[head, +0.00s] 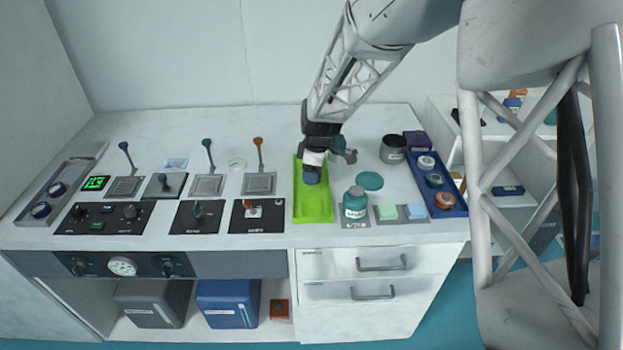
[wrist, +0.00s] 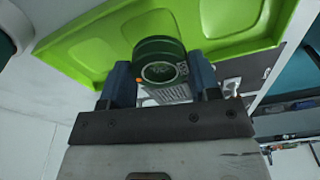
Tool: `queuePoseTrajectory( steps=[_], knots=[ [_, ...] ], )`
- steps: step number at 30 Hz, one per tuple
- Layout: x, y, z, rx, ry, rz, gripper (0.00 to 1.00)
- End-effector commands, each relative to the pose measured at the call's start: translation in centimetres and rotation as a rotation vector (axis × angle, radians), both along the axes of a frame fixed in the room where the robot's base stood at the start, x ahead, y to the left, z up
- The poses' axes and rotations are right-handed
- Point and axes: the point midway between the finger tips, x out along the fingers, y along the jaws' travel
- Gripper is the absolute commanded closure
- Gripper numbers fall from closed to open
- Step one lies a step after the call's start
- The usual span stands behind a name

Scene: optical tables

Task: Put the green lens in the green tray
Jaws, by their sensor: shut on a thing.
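The green lens (wrist: 159,50) is a short dark-green cylinder with a round face. In the wrist view it sits between the two blue fingers of my gripper (wrist: 161,78), which is shut on it. The bright green tray (head: 313,207) lies on the worktop in the head view, and its compartments fill the upper part of the wrist view (wrist: 222,18). My gripper (head: 312,176) points down over the tray's middle in the head view and hides the lens there. I cannot tell whether the lens touches the tray.
A teal jar (head: 355,204) stands right of the green tray, with a teal disc (head: 369,181) behind it. A blue tray (head: 447,212) holding round parts and a grey canister (head: 393,150) are further right. Control panels with levers (head: 258,216) stand to the left.

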Motion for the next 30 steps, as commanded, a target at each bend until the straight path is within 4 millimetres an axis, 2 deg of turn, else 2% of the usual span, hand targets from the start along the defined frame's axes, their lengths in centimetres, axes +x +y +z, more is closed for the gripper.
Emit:
queuePoseTrajectory(
  steps=[6,16,25,30],
  knots=[
    [0.9,0.2,-0.1,0.0,0.0,0.0,0.72],
    [0.8,0.2,-0.2,0.0,0.0,0.0,0.72],
    [0.8,0.2,-2.9,-0.001,0.002,0.001,0.72],
    [0.8,0.2,-3.6,0.0,0.0,0.001,0.72]
  ],
)
